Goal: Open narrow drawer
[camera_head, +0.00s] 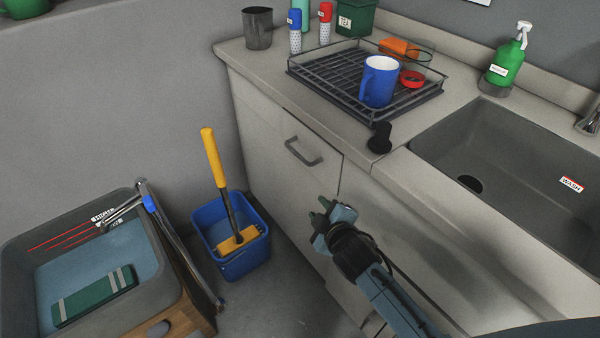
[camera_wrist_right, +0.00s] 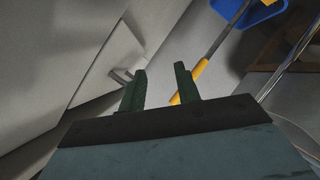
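The narrow drawer (camera_head: 285,172) is a pale front at the left end of the counter, with a grey bar handle (camera_head: 303,152) near its top. It looks closed. In the right wrist view the handle (camera_wrist_right: 120,75) shows just left of the fingers. My right gripper (camera_head: 321,211) is below and slightly right of the handle, in front of the cabinet, apart from it. Its two dark green fingers (camera_wrist_right: 160,88) are spread with nothing between them. My left gripper is not in view.
A blue bucket (camera_head: 233,250) with a yellow-handled tool (camera_head: 212,157) stands on the floor left of the cabinet. A grey basin (camera_head: 165,262) is at the lower left. A dish rack (camera_head: 345,95) holding a blue mug (camera_head: 379,82) and a sink (camera_head: 510,160) are on the counter.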

